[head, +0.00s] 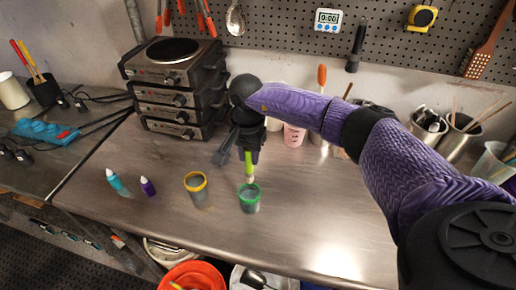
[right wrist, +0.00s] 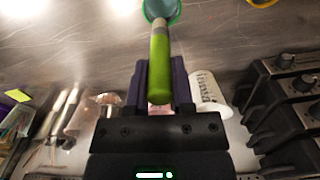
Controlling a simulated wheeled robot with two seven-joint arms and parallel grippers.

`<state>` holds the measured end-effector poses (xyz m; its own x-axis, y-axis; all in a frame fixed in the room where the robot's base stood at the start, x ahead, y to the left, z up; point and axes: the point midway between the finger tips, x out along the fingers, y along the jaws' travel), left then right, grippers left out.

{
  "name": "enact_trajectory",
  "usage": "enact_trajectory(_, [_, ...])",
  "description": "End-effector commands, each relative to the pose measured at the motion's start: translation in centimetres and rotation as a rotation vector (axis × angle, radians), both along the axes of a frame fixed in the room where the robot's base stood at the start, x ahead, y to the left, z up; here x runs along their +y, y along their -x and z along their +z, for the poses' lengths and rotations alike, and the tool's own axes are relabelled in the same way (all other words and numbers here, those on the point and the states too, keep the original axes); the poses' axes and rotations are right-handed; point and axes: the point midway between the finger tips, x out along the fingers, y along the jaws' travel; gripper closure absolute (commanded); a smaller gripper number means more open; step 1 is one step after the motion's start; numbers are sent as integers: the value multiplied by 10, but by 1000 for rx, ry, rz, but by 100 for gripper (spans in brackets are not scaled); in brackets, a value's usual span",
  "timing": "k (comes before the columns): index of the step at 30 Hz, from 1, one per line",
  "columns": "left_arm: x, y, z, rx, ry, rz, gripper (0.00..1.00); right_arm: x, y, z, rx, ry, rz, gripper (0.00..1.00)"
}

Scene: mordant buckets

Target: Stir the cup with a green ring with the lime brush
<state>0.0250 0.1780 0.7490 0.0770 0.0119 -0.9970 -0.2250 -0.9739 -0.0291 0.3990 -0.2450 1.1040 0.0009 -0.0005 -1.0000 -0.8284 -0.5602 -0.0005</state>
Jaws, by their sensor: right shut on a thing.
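The cup with a green ring (head: 249,204) stands upright on the metal table, right of a cup with a yellow ring (head: 197,196). My right gripper (head: 249,154) is above it, shut on the lime brush (head: 249,168). The brush points down and its lower end meets the cup's mouth; how deep it reaches is hidden. In the right wrist view the lime handle (right wrist: 160,78) sits between the fingers (right wrist: 163,86), and the green ring (right wrist: 146,12) shows at its far end. My left gripper is not in view.
A pink cup (head: 293,136) and metal containers (head: 428,127) line the back. Orange bucket (head: 192,275) is below the front edge.

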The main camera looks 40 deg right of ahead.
Motion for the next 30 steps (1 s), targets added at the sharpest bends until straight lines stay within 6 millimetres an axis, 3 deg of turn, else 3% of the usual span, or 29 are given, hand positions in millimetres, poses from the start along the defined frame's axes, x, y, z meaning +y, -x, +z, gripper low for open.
enact_trajectory(14, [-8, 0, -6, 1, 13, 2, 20, 1, 0, -4, 1, -1, 6, 100])
enact_trajectory(30, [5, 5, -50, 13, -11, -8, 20, 0, 0, -55, 1, 0, 4, 100])
